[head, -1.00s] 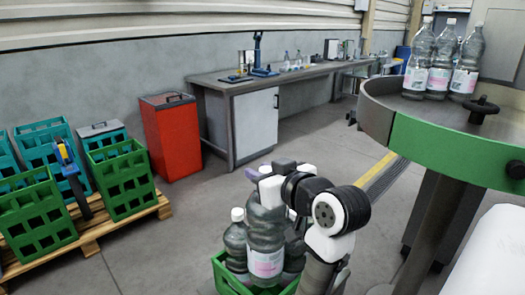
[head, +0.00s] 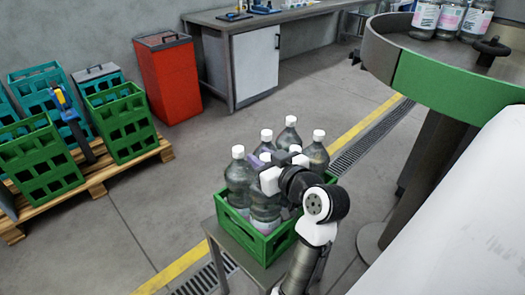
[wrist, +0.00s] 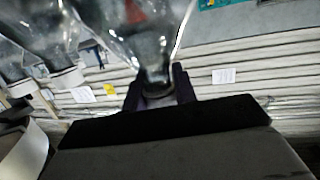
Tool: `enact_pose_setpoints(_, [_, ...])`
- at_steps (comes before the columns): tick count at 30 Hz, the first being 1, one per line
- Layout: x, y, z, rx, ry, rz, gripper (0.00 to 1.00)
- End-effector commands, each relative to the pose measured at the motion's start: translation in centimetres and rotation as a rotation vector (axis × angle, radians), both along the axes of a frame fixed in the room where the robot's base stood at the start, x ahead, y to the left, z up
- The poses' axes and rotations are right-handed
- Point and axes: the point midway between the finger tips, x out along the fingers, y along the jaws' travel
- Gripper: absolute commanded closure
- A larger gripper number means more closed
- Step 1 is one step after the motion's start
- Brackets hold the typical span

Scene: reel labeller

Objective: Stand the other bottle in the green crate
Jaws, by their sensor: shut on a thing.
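My gripper (head: 272,165) is shut on the neck of a clear plastic bottle (head: 263,208) with a pale label. The wrist view shows the bottle's neck (wrist: 155,75) between the two dark fingers. The bottle is upright, down inside the green crate (head: 240,237) near its front, with its shoulder about level with its neighbours. Its lower end is hidden by the crate wall, so I cannot tell whether it rests on the crate floor. Several white-capped bottles (head: 239,180) stand around it in the crate. My wrist hides part of the crate's right side.
The crate stands on a grey table (head: 232,252). The round green-edged turntable (head: 445,75) with labelled bottles (head: 449,20) is at upper right. Green crates (head: 120,120) on a pallet (head: 95,183) and a red cabinet (head: 167,80) are at left. Floor between is clear.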

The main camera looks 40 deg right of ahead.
Motion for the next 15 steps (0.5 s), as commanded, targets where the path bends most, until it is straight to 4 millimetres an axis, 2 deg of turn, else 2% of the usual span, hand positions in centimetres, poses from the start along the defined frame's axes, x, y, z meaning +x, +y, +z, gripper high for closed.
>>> enact_pose_setpoints(9, [0.0,0.0,-2.9,-0.003,-0.006,-0.001,1.00])
enact_pose_setpoints(15, [0.0,0.0,-3.0,-0.004,-0.007,0.000,1.00])
